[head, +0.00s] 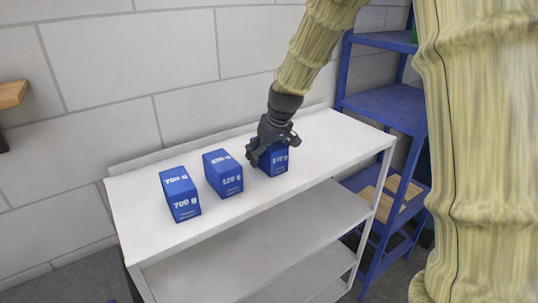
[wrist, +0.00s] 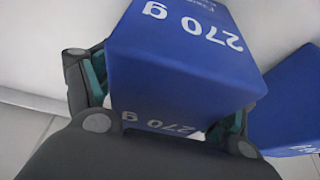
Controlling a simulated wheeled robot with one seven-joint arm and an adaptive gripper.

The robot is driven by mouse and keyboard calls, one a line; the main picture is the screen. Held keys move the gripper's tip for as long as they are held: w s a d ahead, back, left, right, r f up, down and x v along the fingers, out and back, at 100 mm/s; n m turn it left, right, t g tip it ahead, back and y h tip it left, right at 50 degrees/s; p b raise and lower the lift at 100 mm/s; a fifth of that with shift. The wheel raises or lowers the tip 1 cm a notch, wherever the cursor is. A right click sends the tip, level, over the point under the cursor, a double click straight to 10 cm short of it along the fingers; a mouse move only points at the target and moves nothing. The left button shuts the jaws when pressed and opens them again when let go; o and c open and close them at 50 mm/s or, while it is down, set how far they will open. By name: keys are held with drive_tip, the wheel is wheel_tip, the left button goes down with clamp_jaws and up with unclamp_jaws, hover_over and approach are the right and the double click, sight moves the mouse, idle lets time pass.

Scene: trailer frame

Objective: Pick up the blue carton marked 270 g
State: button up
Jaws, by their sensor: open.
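The blue carton marked 270 g (wrist: 185,60) fills the middle of the wrist view, with its white lettering on two faces. In the head view this carton (head: 275,163) stands at the right end of the row on the white shelf top, partly covered by my gripper (head: 273,150). My gripper is open, with one finger on each side of the carton. Whether the fingers touch it I cannot tell.
Two more blue cartons stand to the left on the white shelf unit (head: 135,213): a middle one (head: 223,174) and one marked 700 g (head: 180,194). A neighbouring carton (wrist: 290,110) shows close by in the wrist view. A blue rack (head: 390,105) stands at right.

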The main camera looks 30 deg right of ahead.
drive_tip(key=c, duration=1)
drive_tip(key=shift+c, duration=0.2)
drive_tip(key=shift+r, duration=0.15)
